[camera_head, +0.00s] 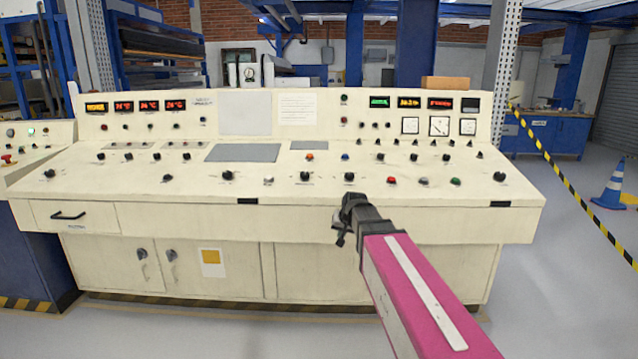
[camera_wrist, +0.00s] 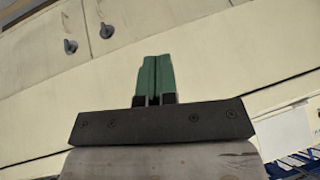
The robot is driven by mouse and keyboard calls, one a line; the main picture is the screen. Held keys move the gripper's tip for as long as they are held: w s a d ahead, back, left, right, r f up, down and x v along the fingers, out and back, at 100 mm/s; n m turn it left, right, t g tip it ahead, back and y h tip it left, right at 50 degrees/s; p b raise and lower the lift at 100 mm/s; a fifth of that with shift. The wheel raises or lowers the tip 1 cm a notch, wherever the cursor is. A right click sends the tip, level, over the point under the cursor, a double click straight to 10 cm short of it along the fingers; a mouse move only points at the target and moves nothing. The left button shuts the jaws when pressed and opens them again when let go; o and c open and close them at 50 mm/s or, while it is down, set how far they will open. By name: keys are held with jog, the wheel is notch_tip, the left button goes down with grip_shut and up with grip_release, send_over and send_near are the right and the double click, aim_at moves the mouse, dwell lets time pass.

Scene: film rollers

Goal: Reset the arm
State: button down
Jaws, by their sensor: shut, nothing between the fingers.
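My gripper (camera_head: 345,212) is at the end of my pink arm in the head view, in front of the cream control console (camera_head: 180,215). It overlaps the console's front edge in the picture; I cannot tell whether it touches. In the wrist view, the two green fingers of my gripper (camera_wrist: 155,62) are together with nothing between them. The cream console surface (camera_wrist: 210,50) fills most of that view behind them, tilted. Two dark knobs or handles show at its upper left. The part of the console behind my arm is hidden.
A blue and white cone (camera_head: 611,188) stands at the right, near a yellow and black barrier tape (camera_head: 570,185). A blue workbench (camera_head: 545,135) is at the back right. The grey floor right of the console is open. Another cream console (camera_head: 35,150) adjoins at the left.

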jog(key=s+d+f+g, duration=0.2)
jog(key=s+d+f, duration=0.1)
jog(key=s+f, duration=0.3)
jog(key=s+d+f+g+h, duration=0.1)
jog(key=s+d+f, duration=0.3)
jog(key=s+f, duration=0.2)
jog(key=s+d+f+g+h, duration=0.1)
jog(key=s+d+f+g, duration=0.1)
jog(key=s+f, duration=0.4)
jog(key=s+d, duration=0.1)
jog(key=s, duration=0.2)
jog(key=shift+s+d+n+g, duration=0.3)
jog(key=shift+s+d+n, duration=0.05)
jog(key=shift+d+n, duration=0.05)
